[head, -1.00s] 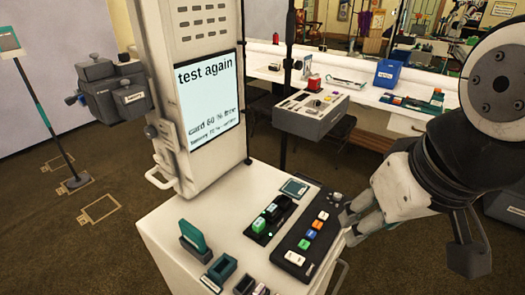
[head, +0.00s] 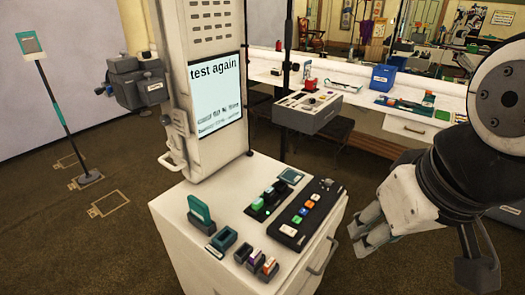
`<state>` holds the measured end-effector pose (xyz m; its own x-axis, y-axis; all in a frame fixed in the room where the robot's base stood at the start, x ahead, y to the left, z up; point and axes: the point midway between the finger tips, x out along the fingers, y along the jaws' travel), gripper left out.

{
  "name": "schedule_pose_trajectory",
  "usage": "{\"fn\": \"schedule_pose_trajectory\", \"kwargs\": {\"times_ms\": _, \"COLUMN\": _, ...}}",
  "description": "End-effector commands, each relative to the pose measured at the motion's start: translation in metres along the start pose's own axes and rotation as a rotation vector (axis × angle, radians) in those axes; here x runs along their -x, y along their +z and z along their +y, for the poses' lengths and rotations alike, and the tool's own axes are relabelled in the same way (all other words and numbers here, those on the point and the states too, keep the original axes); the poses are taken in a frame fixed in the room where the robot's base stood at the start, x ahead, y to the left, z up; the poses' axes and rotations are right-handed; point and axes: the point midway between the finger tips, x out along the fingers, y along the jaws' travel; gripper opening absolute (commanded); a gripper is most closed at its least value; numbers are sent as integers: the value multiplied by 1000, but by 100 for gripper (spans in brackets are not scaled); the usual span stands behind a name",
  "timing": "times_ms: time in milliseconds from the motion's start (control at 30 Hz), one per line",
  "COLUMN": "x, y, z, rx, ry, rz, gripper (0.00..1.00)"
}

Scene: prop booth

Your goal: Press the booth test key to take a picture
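A white booth cabinet (head: 222,268) carries a tall column with a lit screen (head: 217,100) reading "test again" above smaller text. On its top, a dark key panel (head: 327,199) holds a row of small keys in white, orange, blue and green, with a larger white key (head: 289,231) at its near end. The key lettering is too small to read, so I cannot tell which is the test key. My gripper (head: 357,241) is right of the panel, past the cabinet's edge, apart from all keys. Its two fingers lie close together, empty.
Beside the panel are a smaller dark unit (head: 258,214) with a green key, a teal upright piece (head: 200,208) and small holders. A cabinet handle (head: 322,262) juts out on the right. Behind stand a grey control box (head: 306,116) and a long white table (head: 352,103).

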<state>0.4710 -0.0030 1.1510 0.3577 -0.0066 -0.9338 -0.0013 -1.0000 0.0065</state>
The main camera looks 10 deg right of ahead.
Motion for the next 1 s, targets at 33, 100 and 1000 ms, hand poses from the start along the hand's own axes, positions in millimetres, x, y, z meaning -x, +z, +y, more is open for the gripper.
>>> {"fn": "schedule_pose_trajectory", "kwargs": {"times_ms": 33, "x": 0, "y": 0, "z": 0, "rx": 0, "ry": 0, "rz": 0, "gripper": 17}}
{"fn": "schedule_pose_trajectory", "kwargs": {"times_ms": 100, "x": 0, "y": 0, "z": 0, "rx": 0, "ry": 0, "rz": 0, "gripper": 1}}
{"fn": "schedule_pose_trajectory", "kwargs": {"times_ms": 1000, "x": 0, "y": 0, "z": 0, "rx": 0, "ry": 0, "rz": 0, "gripper": 0}}
